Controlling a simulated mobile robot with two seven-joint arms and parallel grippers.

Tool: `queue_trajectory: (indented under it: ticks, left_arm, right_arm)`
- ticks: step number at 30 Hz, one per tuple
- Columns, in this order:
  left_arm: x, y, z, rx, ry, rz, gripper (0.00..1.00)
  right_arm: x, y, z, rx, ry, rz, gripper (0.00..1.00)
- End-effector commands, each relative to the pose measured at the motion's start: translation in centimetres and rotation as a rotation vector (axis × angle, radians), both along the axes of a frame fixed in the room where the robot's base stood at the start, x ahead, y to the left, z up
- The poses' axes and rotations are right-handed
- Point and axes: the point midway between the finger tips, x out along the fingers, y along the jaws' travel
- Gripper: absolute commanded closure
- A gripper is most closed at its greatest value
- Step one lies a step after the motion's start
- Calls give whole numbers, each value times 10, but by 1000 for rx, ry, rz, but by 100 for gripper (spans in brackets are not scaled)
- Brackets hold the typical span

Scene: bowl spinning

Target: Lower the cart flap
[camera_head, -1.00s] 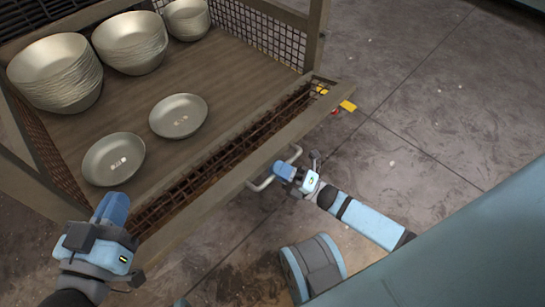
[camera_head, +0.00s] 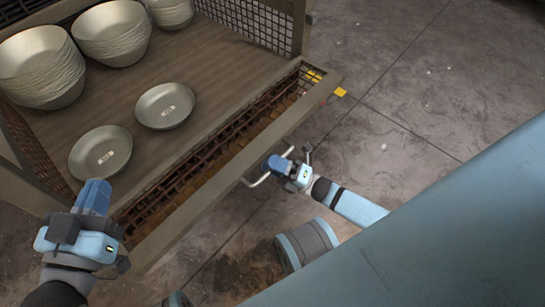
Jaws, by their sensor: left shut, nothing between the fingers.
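The cart flap (camera_head: 222,162) is a brown mesh panel in a wooden frame along the cart's open front. It leans outward, with its mesh showing from above. A pale metal handle (camera_head: 256,183) sticks out from its outer side. My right gripper (camera_head: 273,164) is at this handle with its blue fingers overlapping it. I cannot tell whether they grip it. My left gripper (camera_head: 97,194) is shut and empty, near the flap's left end and in front of the cart's shelf.
On the cart shelf (camera_head: 150,75) stand stacks of bowls (camera_head: 40,65), (camera_head: 112,32) at the back. Two single bowls (camera_head: 165,105), (camera_head: 100,152) sit nearer the flap. Yellow pieces (camera_head: 340,92) show at the flap's right end. The floor right of the cart is clear.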

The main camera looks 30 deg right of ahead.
Motion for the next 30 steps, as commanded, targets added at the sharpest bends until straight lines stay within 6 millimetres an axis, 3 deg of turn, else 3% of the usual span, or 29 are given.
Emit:
queue_trajectory:
  ticks: [11,24,30]
  left_arm:
    - [0,0,2,-4,6,-1,100]
    - [-10,-6,1,-72,119,-3,100]
    - [-12,-8,-5,-83,156,-4,100]
  right_arm:
    - [-4,-6,-3,-3,2,-3,60]
    - [-63,-65,-42,-3,4,-4,60]
    - [-82,-83,-55,-2,1,-3,60]
